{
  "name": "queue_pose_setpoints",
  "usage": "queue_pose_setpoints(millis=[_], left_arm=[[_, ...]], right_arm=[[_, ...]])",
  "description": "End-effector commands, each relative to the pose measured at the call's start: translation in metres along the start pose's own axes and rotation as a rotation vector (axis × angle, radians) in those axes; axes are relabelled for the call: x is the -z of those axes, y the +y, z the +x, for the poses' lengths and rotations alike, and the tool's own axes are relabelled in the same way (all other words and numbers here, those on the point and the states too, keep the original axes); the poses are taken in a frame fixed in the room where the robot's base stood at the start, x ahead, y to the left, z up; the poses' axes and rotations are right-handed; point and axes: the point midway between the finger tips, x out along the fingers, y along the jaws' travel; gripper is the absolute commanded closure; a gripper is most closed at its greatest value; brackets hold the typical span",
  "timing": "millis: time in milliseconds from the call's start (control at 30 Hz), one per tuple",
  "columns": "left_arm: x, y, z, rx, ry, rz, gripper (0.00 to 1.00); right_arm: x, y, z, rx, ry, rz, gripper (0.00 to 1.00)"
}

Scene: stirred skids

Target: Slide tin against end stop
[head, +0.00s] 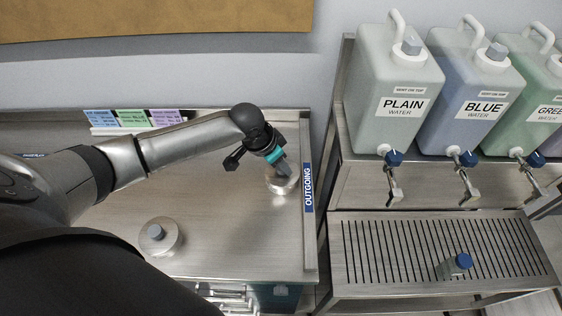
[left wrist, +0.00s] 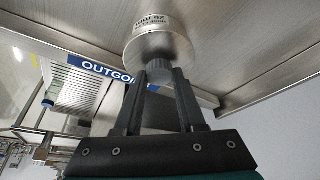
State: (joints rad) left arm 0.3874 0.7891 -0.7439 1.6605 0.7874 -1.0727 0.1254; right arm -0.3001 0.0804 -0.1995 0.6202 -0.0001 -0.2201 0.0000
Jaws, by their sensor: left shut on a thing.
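A round metal tin (head: 284,187) stands on the steel bench at its right end, close beside the raised end stop (head: 308,215) with the blue OUTGOING label. I cannot tell whether the tin touches the stop. My left gripper (head: 281,167) is above this tin and shut on its grey knob. In the left wrist view the two fingers (left wrist: 159,78) flank the knob (left wrist: 158,69), and the tin (left wrist: 157,42) shows a printed label. My right gripper is not in view.
A second tin (head: 161,236) with a grey-blue knob stands at the bench's front. Coloured cards (head: 132,119) stand at the back. To the right are water jugs (head: 385,85) with taps, above a slatted drain tray (head: 370,270). The bench between the tins looks clear.

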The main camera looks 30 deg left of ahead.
Motion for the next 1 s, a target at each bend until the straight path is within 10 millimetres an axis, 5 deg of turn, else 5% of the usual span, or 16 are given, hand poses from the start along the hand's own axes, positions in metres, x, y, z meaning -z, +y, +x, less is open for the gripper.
queue_pose_setpoints(millis=[133, 167, 467, 633, 867, 1000], left_arm=[[0.0001, 0.0003, 0.0001, -0.001, 0.000, 0.000, 1.00], [0.0001, 0.0003, 0.0001, -0.001, 0.000, 0.000, 0.60], [0.0001, 0.0003, 0.0000, -0.001, 0.000, -0.001, 0.26], [0.0001, 0.0002, 0.0000, -0.001, 0.000, -0.001, 0.26], [0.0000, 0.0002, 0.0001, -0.001, 0.000, -0.001, 0.01], [0.0000, 0.0002, 0.0001, -0.001, 0.000, -0.001, 0.00]], right_arm=[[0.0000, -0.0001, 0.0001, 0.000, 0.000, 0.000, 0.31], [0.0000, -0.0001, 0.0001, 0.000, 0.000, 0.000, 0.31], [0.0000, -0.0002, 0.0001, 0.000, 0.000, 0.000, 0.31], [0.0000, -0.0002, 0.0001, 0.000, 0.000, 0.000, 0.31], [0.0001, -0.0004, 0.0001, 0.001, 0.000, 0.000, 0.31], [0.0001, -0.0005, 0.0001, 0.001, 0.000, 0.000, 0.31]])
